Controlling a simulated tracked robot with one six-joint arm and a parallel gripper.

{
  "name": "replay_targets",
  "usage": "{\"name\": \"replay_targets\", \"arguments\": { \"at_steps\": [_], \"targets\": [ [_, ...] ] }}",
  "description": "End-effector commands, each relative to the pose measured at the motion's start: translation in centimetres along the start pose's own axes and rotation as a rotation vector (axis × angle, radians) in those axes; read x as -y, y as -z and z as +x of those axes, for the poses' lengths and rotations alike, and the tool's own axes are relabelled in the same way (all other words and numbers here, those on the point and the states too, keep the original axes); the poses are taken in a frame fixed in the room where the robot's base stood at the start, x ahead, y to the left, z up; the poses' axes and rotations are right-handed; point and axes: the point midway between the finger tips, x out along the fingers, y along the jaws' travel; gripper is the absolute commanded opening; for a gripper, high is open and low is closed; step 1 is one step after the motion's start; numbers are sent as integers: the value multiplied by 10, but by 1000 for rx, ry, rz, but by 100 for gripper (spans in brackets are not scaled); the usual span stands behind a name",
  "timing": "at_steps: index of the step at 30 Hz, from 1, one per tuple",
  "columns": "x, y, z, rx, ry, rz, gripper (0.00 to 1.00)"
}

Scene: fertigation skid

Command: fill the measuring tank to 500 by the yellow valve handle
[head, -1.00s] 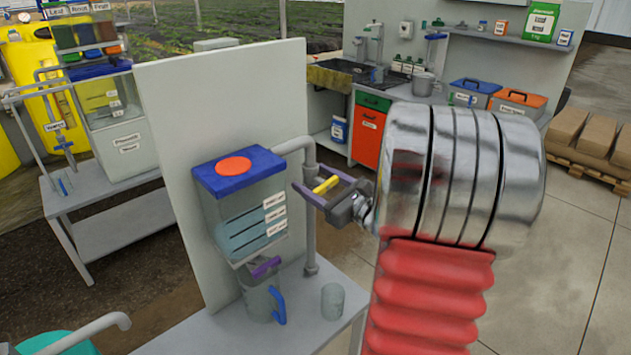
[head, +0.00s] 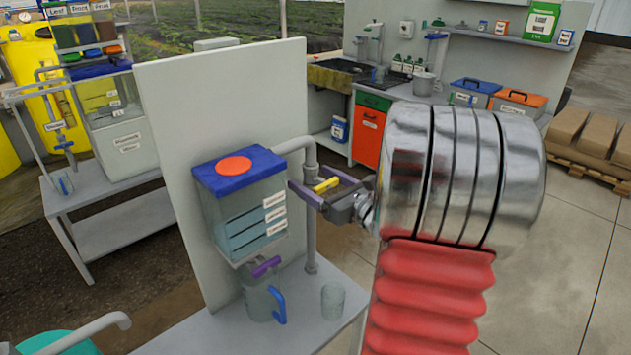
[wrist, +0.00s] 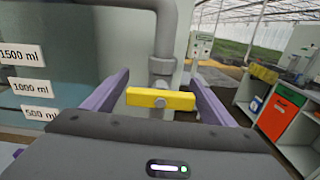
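The measuring tank (head: 213,222) is a clear box with a blue lid on the pale panel. Its 500, 1000 and 1500 ml labels show in the wrist view, the 500 label (wrist: 39,114) lowest. Its contents look bluish; I cannot read the level exactly. The yellow valve handle (head: 326,185) is on the grey pipe right of the tank. In the wrist view the yellow handle (wrist: 160,99) lies crosswise to the pipe. My gripper (head: 318,187) is open, with purple fingers on either side of the handle and small gaps visible at its ends.
A purple handle (head: 266,266) sits below the tank, above a clear jug (head: 258,302) with a blue handle. A clear beaker (head: 333,300) stands right of the jug on the grey bench (head: 215,333). The panel (head: 165,150) stands behind the tank.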

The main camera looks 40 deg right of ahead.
Motion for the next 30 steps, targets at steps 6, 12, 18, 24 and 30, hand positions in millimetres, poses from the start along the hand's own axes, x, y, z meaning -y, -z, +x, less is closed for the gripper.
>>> {"name": "replay_targets", "arguments": {
  "at_steps": [6,12,18,24,30],
  "targets": [
    [0,0,0,0,0,-1,78],
    [1,0,-8,1,2,-1,78],
    [1,0,-31,0,4,-2,78],
    [1,0,-58,1,4,-1,78],
    [1,0,-83,1,3,-2,78]
  ]
}}
